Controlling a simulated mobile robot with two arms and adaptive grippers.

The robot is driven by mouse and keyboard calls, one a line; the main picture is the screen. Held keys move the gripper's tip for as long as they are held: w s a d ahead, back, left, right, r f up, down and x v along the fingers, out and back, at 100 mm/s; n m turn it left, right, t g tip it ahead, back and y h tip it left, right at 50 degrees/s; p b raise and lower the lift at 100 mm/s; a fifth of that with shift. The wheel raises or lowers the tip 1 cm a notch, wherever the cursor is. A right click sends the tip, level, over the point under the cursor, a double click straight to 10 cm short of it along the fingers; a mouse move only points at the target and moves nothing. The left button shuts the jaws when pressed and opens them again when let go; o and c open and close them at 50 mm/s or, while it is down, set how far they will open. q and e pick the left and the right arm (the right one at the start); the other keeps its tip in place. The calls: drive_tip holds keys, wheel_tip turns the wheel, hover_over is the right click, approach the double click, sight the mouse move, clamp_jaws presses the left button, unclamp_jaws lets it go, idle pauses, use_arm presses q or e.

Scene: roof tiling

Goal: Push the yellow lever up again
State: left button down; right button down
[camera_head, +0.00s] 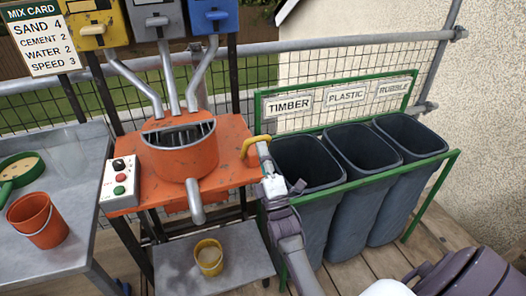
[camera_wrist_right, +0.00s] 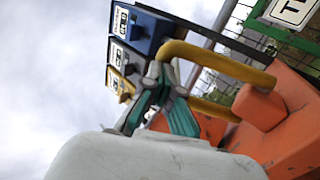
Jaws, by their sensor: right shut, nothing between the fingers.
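The yellow lever (camera_head: 254,145) is a bent bar on the right side of the orange mixer stand. In the right wrist view the yellow lever (camera_wrist_right: 215,62) is a large loop fixed to an orange block. My right gripper (camera_head: 264,160) is shut and empty, right at the outer end of the lever. In the wrist view its teal fingers (camera_wrist_right: 168,98) overlap the loop's near end; I cannot tell whether they touch it. The orange mixer drum (camera_head: 180,160) stands left of the lever. My left gripper is out of view.
Yellow, grey and blue hoppers (camera_head: 153,15) with chutes hang above the drum. A control box (camera_head: 121,185) sits left of it. Grey bins (camera_head: 362,150) in a green frame stand close right of my arm. A yellow bucket (camera_head: 209,258) stands on the low shelf (camera_head: 245,262).

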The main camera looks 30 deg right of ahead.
drive_tip(key=shift+d+r, duration=0.1)
drive_tip(key=shift+r, duration=0.45)
drive_tip(key=v, duration=1.2)
drive_tip(key=shift+f, duration=0.55)
drive_tip(key=shift+f, duration=0.1)
